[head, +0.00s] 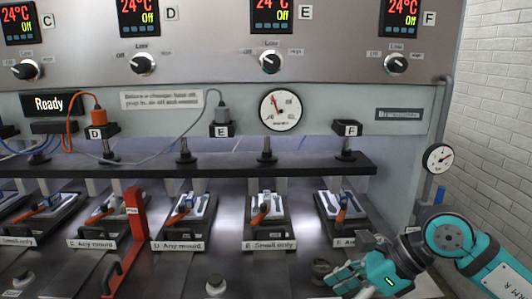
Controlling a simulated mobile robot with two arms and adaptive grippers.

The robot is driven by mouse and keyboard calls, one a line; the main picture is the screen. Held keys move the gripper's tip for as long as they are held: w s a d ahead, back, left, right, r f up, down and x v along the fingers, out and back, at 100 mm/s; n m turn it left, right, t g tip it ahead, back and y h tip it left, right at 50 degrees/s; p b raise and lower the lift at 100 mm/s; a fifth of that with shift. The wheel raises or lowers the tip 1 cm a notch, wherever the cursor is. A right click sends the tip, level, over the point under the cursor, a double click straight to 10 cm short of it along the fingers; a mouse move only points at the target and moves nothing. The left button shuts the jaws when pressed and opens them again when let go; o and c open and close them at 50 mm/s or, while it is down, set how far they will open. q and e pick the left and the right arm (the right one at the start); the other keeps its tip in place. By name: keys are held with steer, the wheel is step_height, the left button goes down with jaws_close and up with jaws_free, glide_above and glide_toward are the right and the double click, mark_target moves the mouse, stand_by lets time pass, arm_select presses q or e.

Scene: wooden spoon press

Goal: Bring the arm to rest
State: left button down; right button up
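My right arm, teal and grey, comes in from the lower right. Its gripper (340,277) is low in front of the press, just below the mould station labelled F (343,214). The gap between its fingers is too small to make out, and I see nothing clearly held in it. My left gripper is not in view.
The press has a dark horizontal beam (215,165) above several mould stations with orange-handled parts. A red lever (134,230) stands up at the left. Displays, knobs and a round gauge (281,110) fill the panel. A white brick wall (495,110) is on the right.

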steer(key=s+a+r+m+y, duration=0.35)
steer(key=a+r+y, duration=0.35)
steer(key=a+y, duration=0.3)
step_height(320, 180, up, 6)
steer(key=w+m+t+y, duration=0.2)
steer(key=m+t+y, duration=0.1)
steer(key=m+t, duration=0.45)
steer(key=w+d+f+m+t+h, duration=0.35)
steer(key=d+m+t+h, duration=0.35)
steer(key=m, duration=0.5)
steer(key=w+d+f+m+t+h, duration=0.3)
steer(key=d+f+m+t+h, duration=0.2)
steer(key=m+h, duration=0.5)
steer(key=s+d+f+m+g+h, duration=0.2)
steer(key=d+f+m+g+h, duration=0.25)
steer(key=f+m, duration=0.55)
steer(key=s+d+f+m+g, duration=0.1)
steer(key=s+f+m+g, duration=0.4)
steer(key=s+f+g, duration=1.25)
steer(key=s+f+t, duration=0.2)
steer(key=s+f, duration=0.2)
steer(key=f, duration=1.1)
steer(key=s+f+t, duration=0.1)
steer(key=s+f, duration=0.2)
steer(key=f, duration=1.2)
steer(key=s+d+f+g, duration=0.1)
steer(key=s+d+f, duration=0.2)
steer(key=s+f, duration=1.3)
steer(key=shift+s+n, duration=0.4)
steer(key=shift+s, duration=0.05)
